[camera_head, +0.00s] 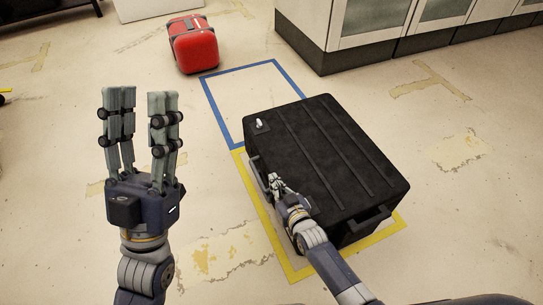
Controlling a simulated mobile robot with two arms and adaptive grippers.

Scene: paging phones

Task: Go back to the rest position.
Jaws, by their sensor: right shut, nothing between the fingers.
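My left gripper (139,110) is raised at the left of the head view, fingers pointing up. Its two fingers are spread apart with nothing between them. My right gripper (273,180) is low in the middle, at the left side of a large black case (325,150). It is shut and looks empty, close to the case's side handle; I cannot tell whether it touches the case. The case lies on the floor inside a yellow taped outline (392,229), with another handle on its near end.
A blue taped rectangle (222,118) on the floor beyond the case is empty. A red case (193,45) stands at the back left. A white and grey cabinet (345,30) runs along the back right.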

